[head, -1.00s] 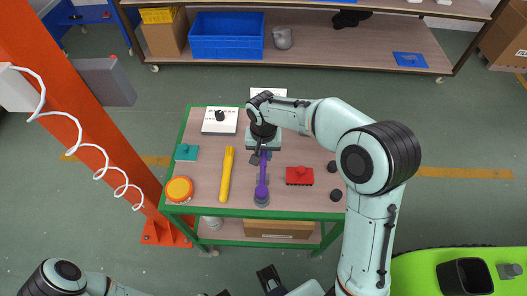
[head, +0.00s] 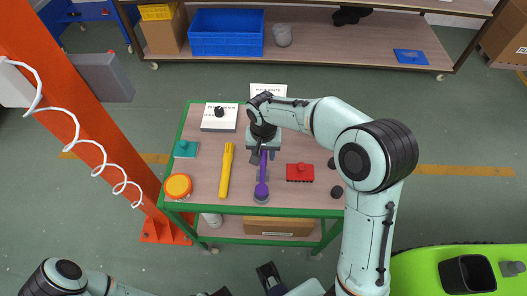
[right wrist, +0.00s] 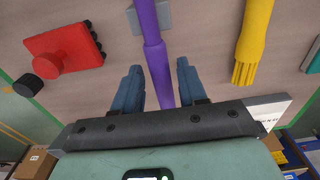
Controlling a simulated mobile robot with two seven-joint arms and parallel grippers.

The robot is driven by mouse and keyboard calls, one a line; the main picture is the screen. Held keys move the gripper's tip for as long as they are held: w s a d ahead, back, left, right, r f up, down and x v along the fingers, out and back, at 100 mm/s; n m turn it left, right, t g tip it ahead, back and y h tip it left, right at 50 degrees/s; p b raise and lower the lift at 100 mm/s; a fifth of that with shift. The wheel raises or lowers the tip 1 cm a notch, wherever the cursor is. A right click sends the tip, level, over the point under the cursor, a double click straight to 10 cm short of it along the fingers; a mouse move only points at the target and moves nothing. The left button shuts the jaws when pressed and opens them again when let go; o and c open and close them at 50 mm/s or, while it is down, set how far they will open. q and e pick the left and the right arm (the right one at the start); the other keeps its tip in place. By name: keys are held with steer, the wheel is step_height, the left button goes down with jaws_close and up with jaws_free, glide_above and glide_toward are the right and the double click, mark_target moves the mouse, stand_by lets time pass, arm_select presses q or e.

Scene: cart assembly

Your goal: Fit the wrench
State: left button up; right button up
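A long purple tool (head: 262,172), which I take to be the wrench, lies along the middle of the table (head: 213,210), its round near end over a grey round piece (head: 261,199). My right gripper (head: 259,155) is above its far part. In the right wrist view the purple shaft (right wrist: 150,40) passes between the two blue fingers (right wrist: 158,70), which are spread with gaps on both sides. I cannot tell how far the shaft is below the fingertips. Part of what looks like my left gripper (head: 246,284) shows at the bottom edge, mostly cut off.
A yellow tool (head: 226,172), an orange-lidded tub (head: 178,186), a teal piece (head: 186,149) and a white block (head: 219,118) are on the left of the table. A red block (head: 300,173) and dark knobs (head: 336,191) are on the right. An orange post (head: 88,108) stands left.

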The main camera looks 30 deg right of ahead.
steer(key=shift+o, duration=0.4)
step_height(320, 180, up, 13)
steer(key=p, duration=0.2)
steer(key=shift+s+r, duration=0.2)
steer(key=shift+a, duration=0.1)
